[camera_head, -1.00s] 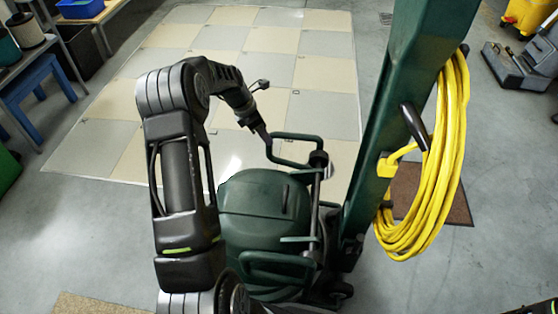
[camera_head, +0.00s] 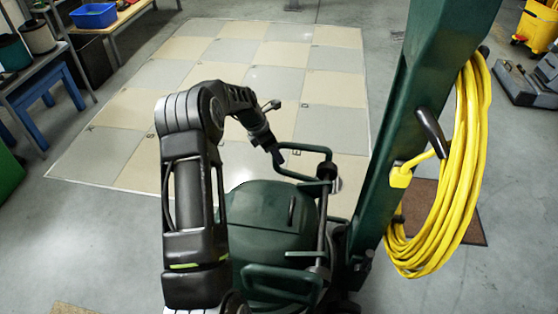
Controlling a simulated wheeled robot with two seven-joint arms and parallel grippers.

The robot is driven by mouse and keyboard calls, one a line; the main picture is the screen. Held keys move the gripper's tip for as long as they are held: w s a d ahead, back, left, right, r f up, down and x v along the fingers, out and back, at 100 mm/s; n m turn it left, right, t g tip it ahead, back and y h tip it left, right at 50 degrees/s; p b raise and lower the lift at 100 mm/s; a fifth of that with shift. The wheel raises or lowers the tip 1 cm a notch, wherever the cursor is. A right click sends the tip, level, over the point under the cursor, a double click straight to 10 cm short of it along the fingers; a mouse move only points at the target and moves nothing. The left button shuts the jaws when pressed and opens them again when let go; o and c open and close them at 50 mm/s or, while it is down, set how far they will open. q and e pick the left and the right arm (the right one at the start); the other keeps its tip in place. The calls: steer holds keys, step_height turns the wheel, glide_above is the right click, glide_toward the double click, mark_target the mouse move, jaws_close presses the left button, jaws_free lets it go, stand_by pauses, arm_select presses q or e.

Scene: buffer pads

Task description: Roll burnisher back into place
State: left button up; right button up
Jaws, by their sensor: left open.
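The burnisher is a dark green machine with a rounded housing (camera_head: 270,215), green tube handles (camera_head: 318,152) and a tall green column (camera_head: 415,110). A coiled yellow cord (camera_head: 470,150) hangs on the column's right side. The burnisher stands at the centre-right of the head view, at the near edge of the checkered floor pads (camera_head: 150,105). My left arm reaches over its left side. My left gripper (camera_head: 277,158) is open at the left end of the upper handle loop. I cannot tell whether the handle lies between its fingers. My right gripper is out of view.
A brown mat (camera_head: 455,215) lies on the floor right of the column. A workbench with a blue bin (camera_head: 94,15) and a blue stool (camera_head: 45,90) stand at the left. A yellow bucket (camera_head: 537,25) and a grey case (camera_head: 525,85) are at the upper right. Grey floor is open at the lower left.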

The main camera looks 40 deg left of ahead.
arm_select(q)
steer(key=b+x, duration=0.1)
steer(key=x, duration=0.2)
steer(key=shift+w+f, duration=0.1)
steer(key=shift+f, duration=0.15)
steer(key=shift+r, duration=0.1)
steer(key=c, duration=0.9)
jaws_close()
steer(key=shift+a+r, duration=0.1)
